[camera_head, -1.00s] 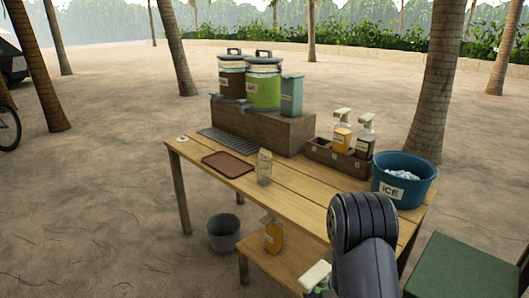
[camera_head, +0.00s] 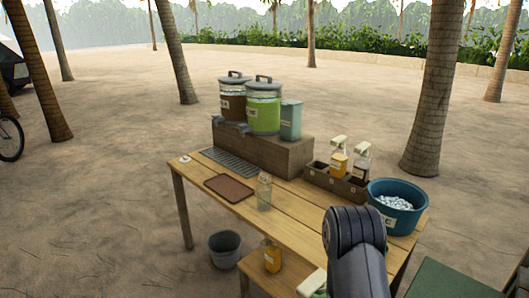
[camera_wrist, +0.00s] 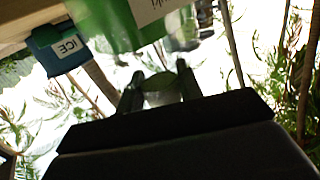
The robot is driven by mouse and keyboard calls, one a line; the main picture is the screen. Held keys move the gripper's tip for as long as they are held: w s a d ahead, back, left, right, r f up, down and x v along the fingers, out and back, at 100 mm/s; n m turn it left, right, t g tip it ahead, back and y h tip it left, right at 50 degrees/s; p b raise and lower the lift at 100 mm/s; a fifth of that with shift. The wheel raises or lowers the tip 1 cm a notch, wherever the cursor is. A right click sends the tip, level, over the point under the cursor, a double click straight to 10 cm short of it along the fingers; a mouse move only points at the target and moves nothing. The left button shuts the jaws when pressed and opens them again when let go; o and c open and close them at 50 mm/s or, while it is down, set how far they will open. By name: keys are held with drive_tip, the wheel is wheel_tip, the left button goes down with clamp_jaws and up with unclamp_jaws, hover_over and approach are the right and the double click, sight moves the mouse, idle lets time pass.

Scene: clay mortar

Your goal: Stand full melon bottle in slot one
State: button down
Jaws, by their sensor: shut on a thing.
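A cream pump top with a bit of green under it (camera_head: 313,284) shows at the bottom edge of the head view beside my arm; the rest is cut off. In the wrist view a green bottle with a white label (camera_wrist: 108,22) fills the top, its text unclear. My gripper (camera_wrist: 160,88) is shut on what looks like this bottle, a pale green part between its fingers; the grip is dim. The wooden bottle rack (camera_head: 333,187) stands on the table. Its left slot looks empty; an amber bottle (camera_head: 338,163) and a dark bottle (camera_head: 360,168) stand in the others.
The blue ice bucket (camera_head: 380,218) stands right of the rack, near my arm. A clear bottle (camera_head: 264,195) and brown tray (camera_head: 229,188) are on the table (camera_head: 285,226). An orange bottle (camera_head: 271,259) stands on the lower shelf. Drink dispensers (camera_head: 263,107) stand at the back.

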drive_tip(key=s+f, duration=0.1)
drive_tip(key=f, duration=0.1)
drive_tip(key=s+f, duration=0.2)
drive_tip(key=shift+s+f, duration=0.15)
drive_tip(key=shift+s, duration=0.15)
drive_tip(key=shift+d, duration=0.1)
